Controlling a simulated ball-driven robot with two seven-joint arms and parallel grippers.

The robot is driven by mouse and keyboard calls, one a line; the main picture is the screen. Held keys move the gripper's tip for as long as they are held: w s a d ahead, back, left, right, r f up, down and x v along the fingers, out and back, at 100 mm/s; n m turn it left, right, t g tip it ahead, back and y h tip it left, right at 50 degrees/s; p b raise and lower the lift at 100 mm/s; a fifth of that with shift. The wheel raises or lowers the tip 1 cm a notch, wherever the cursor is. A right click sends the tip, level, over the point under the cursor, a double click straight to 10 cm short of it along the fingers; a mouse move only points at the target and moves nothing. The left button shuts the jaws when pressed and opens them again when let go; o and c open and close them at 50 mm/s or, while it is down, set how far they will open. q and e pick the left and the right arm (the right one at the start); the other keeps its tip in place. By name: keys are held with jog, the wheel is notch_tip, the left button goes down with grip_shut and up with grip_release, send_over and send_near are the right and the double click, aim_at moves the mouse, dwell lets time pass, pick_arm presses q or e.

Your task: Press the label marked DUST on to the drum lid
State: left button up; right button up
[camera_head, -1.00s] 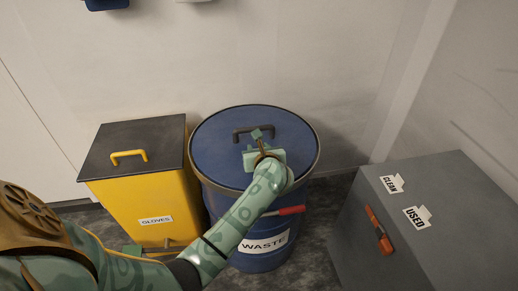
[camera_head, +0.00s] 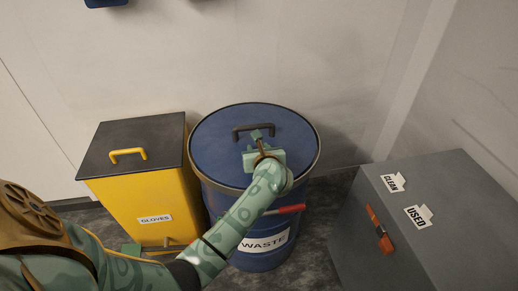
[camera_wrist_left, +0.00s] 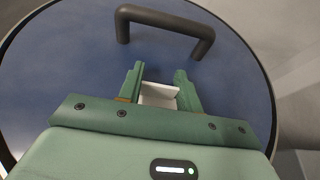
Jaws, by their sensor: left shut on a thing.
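The drum (camera_head: 265,243) is blue with a WASTE label on its front and a red lever on its rim. Its round blue lid (camera_head: 218,135) has a dark handle (camera_head: 253,128), which also shows at the top of the left wrist view (camera_wrist_left: 165,22). My left gripper (camera_wrist_left: 159,76) is over the lid, just on the near side of the handle, pointing toward it. It is shut on a small white label (camera_wrist_left: 158,95) between its fingers. No writing on this label is readable, and whether it touches the lid I cannot tell.
A yellow bin (camera_head: 150,195) marked GLOVES, with a dark lid and yellow handle, stands left of the drum. A grey cabinet (camera_head: 440,230) with CLEAN and USED labels and an orange-red handle stands at right. The wall is close behind.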

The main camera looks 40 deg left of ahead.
jog(key=shift+d, duration=0.4)
pick_arm(q)
jog(key=shift+f, duration=0.15)
pick_arm(e)
jog(key=shift+a, duration=0.2)
